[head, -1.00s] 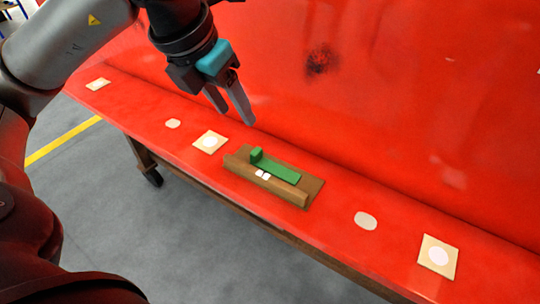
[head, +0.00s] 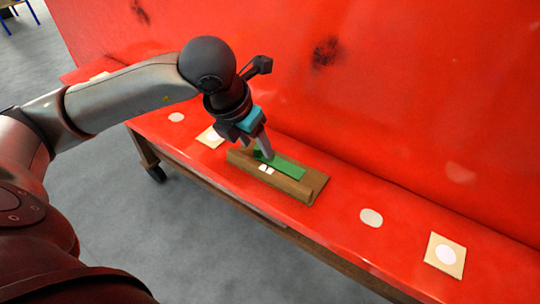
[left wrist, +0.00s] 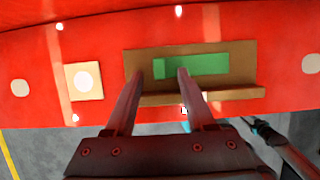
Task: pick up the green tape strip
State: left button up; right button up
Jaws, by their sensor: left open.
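The green tape strip (head: 285,167) lies in a brown wooden holder (head: 310,188) on the red ledge, with a raised green block at its left end. My left gripper (head: 264,157) is over that left end in the head view and partly hides the block. In the left wrist view, the strip (left wrist: 207,63) lies beyond the two fingers of my left gripper (left wrist: 160,73), which are apart with nothing between them. The right fingertip overlaps the strip in the picture; I cannot tell if it touches. My right gripper is not clearly in view.
Square cards with white discs lie on the ledge, one at right (head: 445,255) and one behind my gripper (head: 209,137). Pale round spots (head: 371,218) mark the ledge. The red wall (head: 420,80) rises behind, and the ledge's front edge drops to grey floor.

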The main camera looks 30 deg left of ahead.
pick_arm(q)
jog(key=shift+x, duration=0.85)
jog(key=shift+r, duration=0.1)
jog(key=shift+c, duration=0.3)
grip_shut()
